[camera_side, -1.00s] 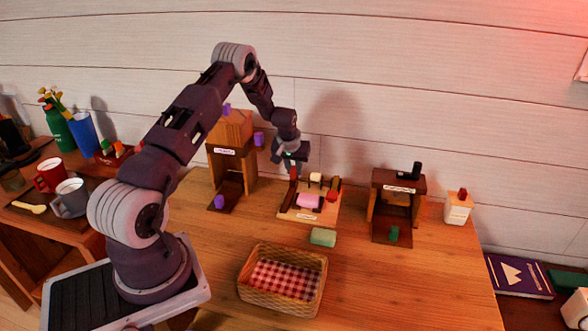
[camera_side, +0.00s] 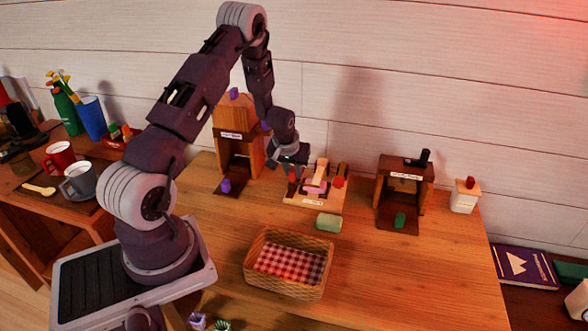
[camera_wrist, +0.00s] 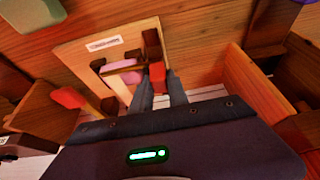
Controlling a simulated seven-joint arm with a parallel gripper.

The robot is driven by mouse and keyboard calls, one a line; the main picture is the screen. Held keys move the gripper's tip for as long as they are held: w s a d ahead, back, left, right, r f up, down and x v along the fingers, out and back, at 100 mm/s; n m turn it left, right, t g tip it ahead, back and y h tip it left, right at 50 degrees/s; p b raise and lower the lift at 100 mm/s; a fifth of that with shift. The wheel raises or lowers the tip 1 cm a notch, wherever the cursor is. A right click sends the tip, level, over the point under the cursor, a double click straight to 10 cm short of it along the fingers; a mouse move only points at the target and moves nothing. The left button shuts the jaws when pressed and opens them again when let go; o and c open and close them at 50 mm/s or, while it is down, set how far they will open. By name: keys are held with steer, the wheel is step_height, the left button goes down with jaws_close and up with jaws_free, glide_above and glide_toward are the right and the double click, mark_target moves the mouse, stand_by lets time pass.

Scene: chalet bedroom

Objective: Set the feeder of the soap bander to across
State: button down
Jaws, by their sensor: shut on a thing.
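The soap bander (camera_side: 297,197) is a pale wooden board with a white label and a pink soap bar (camera_side: 315,189) on it. In the wrist view the board (camera_wrist: 75,52) is at upper left, with the pink soap (camera_wrist: 118,72) near its middle. A thin brown bar (camera_wrist: 126,69) passes over the soap towards a red knob (camera_wrist: 157,72). My gripper (camera_wrist: 158,84) is shut on this red knob, at the board's left side in the side view, where my gripper (camera_side: 291,168) partly hides it. Another red knob (camera_side: 338,182) stands at the right.
A green soap (camera_side: 328,222) lies in front of the bander. A wicker basket (camera_side: 258,279) stands nearer. Wooden stands rise at the left (camera_side: 256,156) and right (camera_side: 420,192). A white bottle (camera_side: 464,201) is far right. The table front right is clear.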

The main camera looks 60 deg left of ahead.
steer(key=c, duration=1.3)
jaws_free()
steer(key=shift+s+d, duration=0.15)
steer(key=v, duration=0.7)
steer(key=s+d+r+m+t+h, duration=0.1)
steer(key=s+d+r+m, duration=0.2)
steer(key=d+r, duration=1.25)
steer(key=s+d+r+m, duration=0.2)
steer(key=s+d+r, duration=0.1)
steer(key=s, duration=0.3)
steer(key=s+d+r+m+t+h, duration=0.1)
steer(key=s+d+r+m, duration=0.1)
steer(key=s+d, duration=0.3)
steer(key=s+d+r+m+h, duration=0.1)
steer(key=s+d+r, duration=0.3)
steer(key=s, duration=0.5)
steer(key=shift+m, duration=0.5)
